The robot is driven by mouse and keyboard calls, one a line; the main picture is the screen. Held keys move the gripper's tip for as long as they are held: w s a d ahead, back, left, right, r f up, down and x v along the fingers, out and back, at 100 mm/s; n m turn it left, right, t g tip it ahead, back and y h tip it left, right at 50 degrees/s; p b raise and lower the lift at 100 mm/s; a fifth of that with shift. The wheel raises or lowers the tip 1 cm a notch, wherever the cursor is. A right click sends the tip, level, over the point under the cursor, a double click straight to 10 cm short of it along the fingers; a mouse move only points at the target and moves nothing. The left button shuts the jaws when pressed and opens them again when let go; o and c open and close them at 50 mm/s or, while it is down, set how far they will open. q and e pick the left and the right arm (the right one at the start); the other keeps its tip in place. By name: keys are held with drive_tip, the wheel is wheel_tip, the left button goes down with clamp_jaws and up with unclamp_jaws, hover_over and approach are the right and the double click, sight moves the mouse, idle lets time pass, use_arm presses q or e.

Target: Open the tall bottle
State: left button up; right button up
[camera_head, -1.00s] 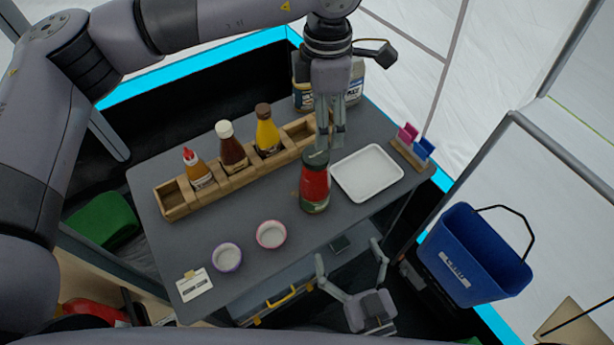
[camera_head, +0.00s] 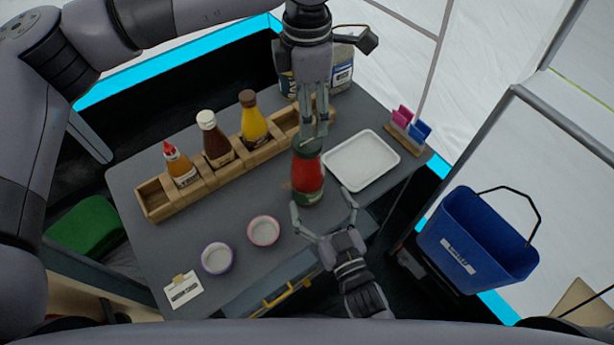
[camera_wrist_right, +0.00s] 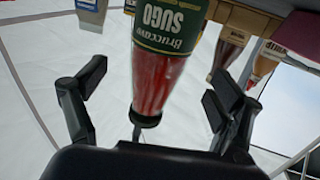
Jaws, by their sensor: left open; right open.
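A tall red sauce bottle (camera_head: 308,178) with a dark green cap stands upright on the grey table. It also shows in the right wrist view (camera_wrist_right: 163,75), upside down, with a green "SUGO" label. My left gripper (camera_head: 316,142) is open, pointing down at the bottle's cap; its fingers hide part of the cap, and I cannot tell whether they touch it. My right gripper (camera_head: 323,202) is open on the near side of the bottle. In the right wrist view, the bottle appears between its spread fingers (camera_wrist_right: 158,80), with gaps on both sides.
A wooden rack (camera_head: 209,172) with several sauce bottles stands left of the tall bottle. A white tray (camera_head: 361,160) lies close on its right. Two small bowls (camera_head: 217,258) (camera_head: 263,230) sit at the front. A blue bucket (camera_head: 477,238) is off the table, right.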

sight(308, 176)
drive_tip(key=x, duration=0.7)
drive_tip(key=shift+w+a, duration=0.15)
drive_tip(key=shift+w, duration=0.15)
